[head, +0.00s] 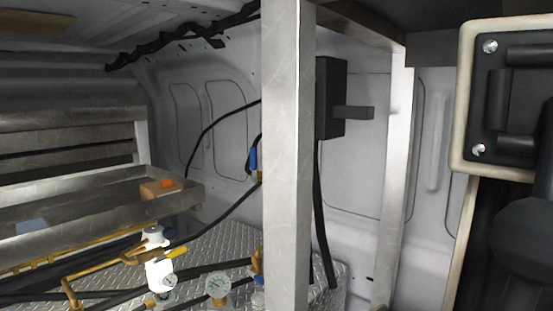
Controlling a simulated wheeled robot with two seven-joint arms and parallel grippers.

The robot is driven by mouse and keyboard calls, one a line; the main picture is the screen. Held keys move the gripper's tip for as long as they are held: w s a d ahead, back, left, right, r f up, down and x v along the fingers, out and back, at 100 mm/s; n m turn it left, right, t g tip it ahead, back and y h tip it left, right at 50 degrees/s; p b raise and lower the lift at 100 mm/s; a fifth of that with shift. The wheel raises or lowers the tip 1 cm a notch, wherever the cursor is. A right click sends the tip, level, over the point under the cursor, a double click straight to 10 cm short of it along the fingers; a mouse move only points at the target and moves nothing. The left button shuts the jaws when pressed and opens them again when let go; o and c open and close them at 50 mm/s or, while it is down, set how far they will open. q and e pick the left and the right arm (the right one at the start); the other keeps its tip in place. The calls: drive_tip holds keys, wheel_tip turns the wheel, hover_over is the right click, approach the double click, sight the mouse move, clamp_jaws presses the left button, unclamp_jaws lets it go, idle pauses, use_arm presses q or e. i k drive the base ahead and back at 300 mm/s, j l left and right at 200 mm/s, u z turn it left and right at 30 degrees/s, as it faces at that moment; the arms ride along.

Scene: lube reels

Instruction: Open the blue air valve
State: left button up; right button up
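A small blue valve handle (252,160) shows in the head view, just left of the upright metal post. It stands roughly upright above a small brass-coloured fitting (260,177), and the post partly hides the area around it. Dark hoses run close to it. Whether this valve is open or shut cannot be told at this size. Neither of my grippers can be made out in this view.
A broad metal post (288,150) stands in the middle, with a black box (330,97) behind it. Metal shelves (90,205) are at left.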

sight(253, 150)
drive_tip(key=k+j+z, duration=0.1)
drive_tip(key=j+z, duration=0.15)
drive_tip(key=z, duration=0.15)
drive_tip(key=k+j+z, duration=0.15)
drive_tip(key=z, duration=0.2)
drive_tip(key=k+j+z, duration=0.15)
drive_tip(key=z, duration=0.25)
drive_tip(key=j, duration=0.1)
